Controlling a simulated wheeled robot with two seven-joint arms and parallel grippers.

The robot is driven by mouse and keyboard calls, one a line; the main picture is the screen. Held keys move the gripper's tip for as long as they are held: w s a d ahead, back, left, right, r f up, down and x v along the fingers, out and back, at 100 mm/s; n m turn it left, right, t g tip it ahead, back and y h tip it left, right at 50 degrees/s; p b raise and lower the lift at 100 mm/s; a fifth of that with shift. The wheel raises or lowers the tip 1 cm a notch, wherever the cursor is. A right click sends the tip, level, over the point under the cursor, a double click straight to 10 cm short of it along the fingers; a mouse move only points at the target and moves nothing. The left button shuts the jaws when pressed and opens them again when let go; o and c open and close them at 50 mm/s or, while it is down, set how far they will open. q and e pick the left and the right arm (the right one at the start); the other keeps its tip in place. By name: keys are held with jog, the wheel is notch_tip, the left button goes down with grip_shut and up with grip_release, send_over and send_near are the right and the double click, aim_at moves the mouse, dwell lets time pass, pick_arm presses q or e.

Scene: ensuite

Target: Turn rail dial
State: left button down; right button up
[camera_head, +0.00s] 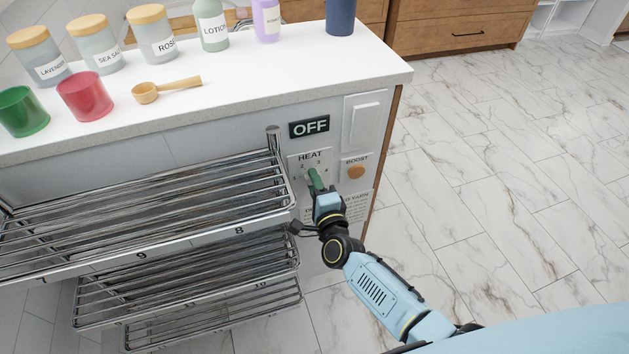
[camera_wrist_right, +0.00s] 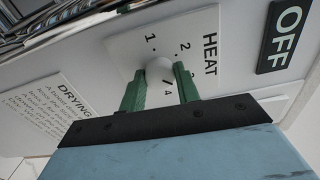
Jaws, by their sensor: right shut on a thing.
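The rail dial is a round white knob (camera_wrist_right: 160,70) on a plate (camera_head: 298,161) marked HEAT with numbers around it. In the right wrist view the plate is turned sideways. My right gripper (camera_head: 315,180) is at the dial, and its green fingers (camera_wrist_right: 160,92) are shut on the knob, one on each side. In the head view the gripper hides most of the dial. A dark sign reading OFF (camera_head: 309,126) is above the HEAT plate; it also shows in the right wrist view (camera_wrist_right: 284,36). My left gripper is not in view.
A chrome rail rack (camera_head: 150,215) with several tiers is left of the dial, close to my right gripper. A BOOST button (camera_head: 356,172) and a white switch (camera_head: 364,122) are to the right. Jars, cups and a wooden scoop (camera_head: 165,88) stand on the counter above. Marble floor (camera_head: 500,200) is clear.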

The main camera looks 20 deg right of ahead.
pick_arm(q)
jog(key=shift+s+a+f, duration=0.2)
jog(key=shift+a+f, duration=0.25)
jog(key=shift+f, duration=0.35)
pick_arm(e)
jog(key=shift+n, duration=1.1)
jog(key=o, duration=1)
pick_arm(q)
jog(key=shift+p, duration=0.3)
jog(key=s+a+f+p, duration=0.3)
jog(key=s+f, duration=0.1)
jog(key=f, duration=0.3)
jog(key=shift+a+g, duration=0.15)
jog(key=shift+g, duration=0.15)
pick_arm(e)
jog(key=s, duration=1.3)
jog(key=shift+s+d, duration=0.2)
jog(key=shift+d, duration=0.05)
